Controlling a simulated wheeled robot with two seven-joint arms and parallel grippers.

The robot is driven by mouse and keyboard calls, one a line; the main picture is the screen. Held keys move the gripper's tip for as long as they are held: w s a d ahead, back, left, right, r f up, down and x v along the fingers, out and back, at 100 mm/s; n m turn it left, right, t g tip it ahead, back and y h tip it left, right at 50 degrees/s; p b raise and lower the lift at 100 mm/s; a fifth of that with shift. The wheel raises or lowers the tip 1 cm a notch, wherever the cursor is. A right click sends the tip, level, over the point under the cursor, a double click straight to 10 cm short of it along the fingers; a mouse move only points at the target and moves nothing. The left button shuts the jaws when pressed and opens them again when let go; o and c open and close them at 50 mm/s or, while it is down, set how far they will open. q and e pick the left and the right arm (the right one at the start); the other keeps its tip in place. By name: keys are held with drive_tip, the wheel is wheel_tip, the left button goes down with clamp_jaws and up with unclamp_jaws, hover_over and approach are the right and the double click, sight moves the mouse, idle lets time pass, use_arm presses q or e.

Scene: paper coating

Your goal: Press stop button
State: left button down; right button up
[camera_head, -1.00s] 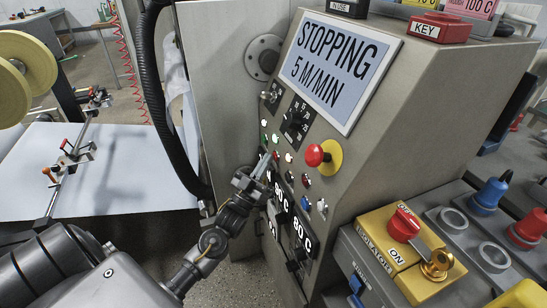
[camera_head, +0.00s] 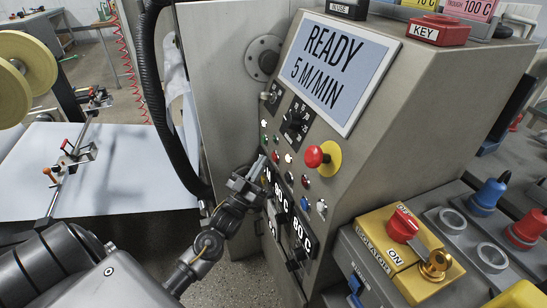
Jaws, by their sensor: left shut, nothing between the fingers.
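The grey control panel (camera_head: 345,165) stands in the middle, its screen (camera_head: 330,65) reading "READY 5 M/MIN". Small coloured buttons sit in rows on its sloped face, among them a red button (camera_head: 275,157) close to my gripper. A larger red mushroom button (camera_head: 316,157) on a yellow plate is further right. My left gripper (camera_head: 259,166) is shut and empty, its fingertips at the left edge of the button rows. I cannot tell whether the tips touch a button. Labels are too small to read, and the gripper hides part of the lower left panel. My right gripper is not in view.
A yellow isolator box (camera_head: 392,262) with a red rotary switch and a key stands at the lower right, near blue and red plugs (camera_head: 488,196). A black hose (camera_head: 160,110) hangs left of the panel. A white sheet (camera_head: 125,180) lies further left.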

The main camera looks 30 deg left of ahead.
use_arm(q)
drive_tip(key=s+a, duration=0.1)
drive_tip(key=s, duration=0.1)
drive_tip(key=s+a+p, duration=0.1)
drive_tip(key=s+a, duration=0.1)
drive_tip(key=shift+s, duration=0.1)
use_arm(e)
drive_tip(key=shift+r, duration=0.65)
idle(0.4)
